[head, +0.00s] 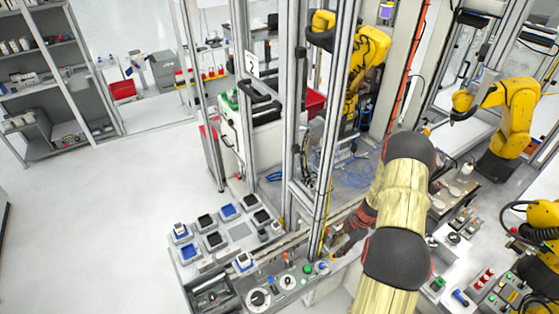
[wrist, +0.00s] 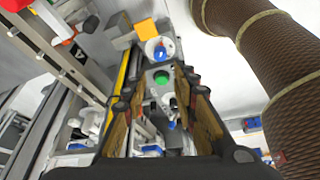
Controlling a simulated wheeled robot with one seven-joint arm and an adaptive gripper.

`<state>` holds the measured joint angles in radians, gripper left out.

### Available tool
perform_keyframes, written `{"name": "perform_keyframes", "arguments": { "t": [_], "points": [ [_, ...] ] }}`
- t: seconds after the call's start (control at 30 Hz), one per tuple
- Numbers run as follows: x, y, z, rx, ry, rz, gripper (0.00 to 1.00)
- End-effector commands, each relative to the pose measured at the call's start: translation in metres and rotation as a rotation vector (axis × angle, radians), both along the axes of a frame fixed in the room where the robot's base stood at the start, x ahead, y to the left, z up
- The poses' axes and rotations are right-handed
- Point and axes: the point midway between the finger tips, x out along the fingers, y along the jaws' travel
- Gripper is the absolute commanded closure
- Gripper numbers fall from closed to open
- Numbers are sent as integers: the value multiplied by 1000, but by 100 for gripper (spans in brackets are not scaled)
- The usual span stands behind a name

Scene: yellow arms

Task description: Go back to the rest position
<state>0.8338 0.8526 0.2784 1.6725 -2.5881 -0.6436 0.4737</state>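My gripper (head: 342,245) is low over the bench beside the control panel in the head view, partly hidden by my own arm. In the wrist view its two fingers (wrist: 162,98) stand well apart, with a clear gap and nothing seen held between them. A green button (wrist: 162,77) and a blue knob on a round white base (wrist: 160,50) show beyond the fingertips. The green button also shows in the head view (head: 307,269), left of my gripper.
A bench with several small black and blue bins (head: 228,211) lies left of my gripper. Metal frame posts (head: 294,130) rise close by. Yellow robot arms (head: 512,110) stand at the right. Grey shelves (head: 50,75) stand at the far left, with open floor (head: 90,220) before them.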

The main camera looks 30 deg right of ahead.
Motion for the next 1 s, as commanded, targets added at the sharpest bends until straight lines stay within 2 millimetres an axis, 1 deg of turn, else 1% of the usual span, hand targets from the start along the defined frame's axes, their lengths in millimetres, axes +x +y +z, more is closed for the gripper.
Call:
{"name": "perform_keyframes", "arguments": {
  "t": [0.17, 0.2, 0.27, 0.3, 0.37, 0.47, 0.5, 0.57, 0.6, 0.67, 0.7, 0.77, 0.8, 0.87, 0.9, 0.97, 1.0],
  "points": [
    [0, -1, 0, -3, -5, 11, 72],
    [1, -4, -2, -18, -12, 18, 72],
    [6, -13, -4, -54, -29, 15, 72],
    [13, -21, -6, -84, -47, -7, 72],
    [21, -32, -10, -130, -70, -66, 72],
    [26, -50, -17, -207, -89, -204, 72],
    [26, -59, -16, -246, -92, -266, 72],
    [27, -78, -6, -309, -97, -368, 72],
    [26, -90, 3, -354, -98, -438, 72],
    [25, -107, 17, -423, -95, -540, 72],
    [23, -116, 28, -466, -91, -607, 72],
    [19, -125, 47, -528, -83, -706, 72],
    [15, -130, 60, -566, -75, -770, 72],
    [8, -130, 79, -615, -60, -865, 72],
    [3, -129, 92, -642, -49, -928, 72],
    [-6, -121, 110, -673, -28, -1016, 72],
    [-12, -113, 121, -686, -15, -1072, 72]
  ]
}}
